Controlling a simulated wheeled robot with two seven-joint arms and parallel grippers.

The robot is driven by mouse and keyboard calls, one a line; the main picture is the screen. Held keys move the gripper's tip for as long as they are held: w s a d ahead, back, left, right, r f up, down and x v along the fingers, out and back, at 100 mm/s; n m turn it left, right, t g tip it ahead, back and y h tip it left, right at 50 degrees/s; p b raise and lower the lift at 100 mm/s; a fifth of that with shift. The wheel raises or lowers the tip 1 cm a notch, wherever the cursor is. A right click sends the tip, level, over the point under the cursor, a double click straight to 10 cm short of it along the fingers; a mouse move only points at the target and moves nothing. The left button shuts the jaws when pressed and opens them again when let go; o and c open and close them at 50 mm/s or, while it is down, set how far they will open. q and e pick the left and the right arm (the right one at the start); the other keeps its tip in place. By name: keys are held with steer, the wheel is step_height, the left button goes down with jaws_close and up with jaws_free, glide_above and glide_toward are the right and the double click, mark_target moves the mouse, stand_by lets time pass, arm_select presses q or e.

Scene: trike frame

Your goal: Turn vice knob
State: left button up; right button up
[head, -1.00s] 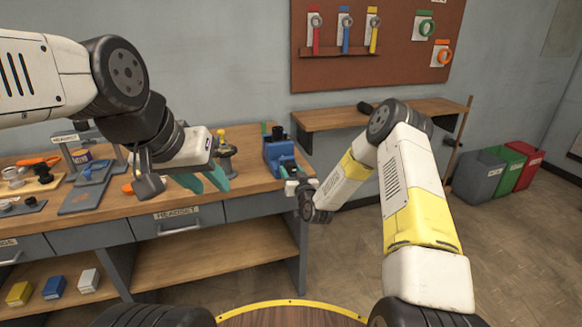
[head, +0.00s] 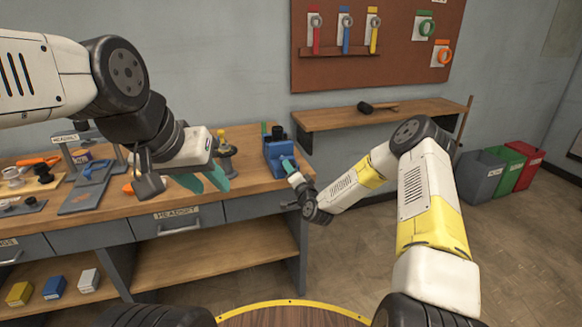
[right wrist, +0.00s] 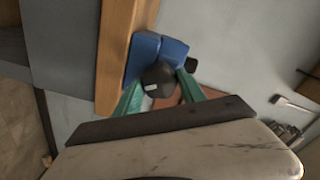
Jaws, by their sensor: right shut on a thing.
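The blue vice (head: 280,158) stands on the right end of the wooden workbench (head: 130,212). In the right wrist view the blue vice (right wrist: 150,52) shows beyond the fingers, with its dark round knob (right wrist: 158,78) in front. My right gripper (head: 290,168) is at the vice's front; its green fingers (right wrist: 160,92) are shut on the knob, one on each side of it. My left gripper (head: 205,182) hangs over the bench left of the vice. Its green fingers are apart and nothing shows between them.
A headset stand and trays (head: 85,190) fill the bench's left part. A small yellow-topped item (head: 225,150) stands behind my left gripper. A hammer (head: 375,107) lies on the back shelf (head: 400,115). Bins (head: 500,170) stand at the right on open floor.

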steer(key=m, duration=0.6)
stand_by(0.5)
steer(key=o, duration=1.4)
steer(key=shift+c, duration=0.2)
steer(key=v, duration=0.7)
steer(key=shift+s+d, duration=0.15)
steer(key=shift+s, duration=0.2)
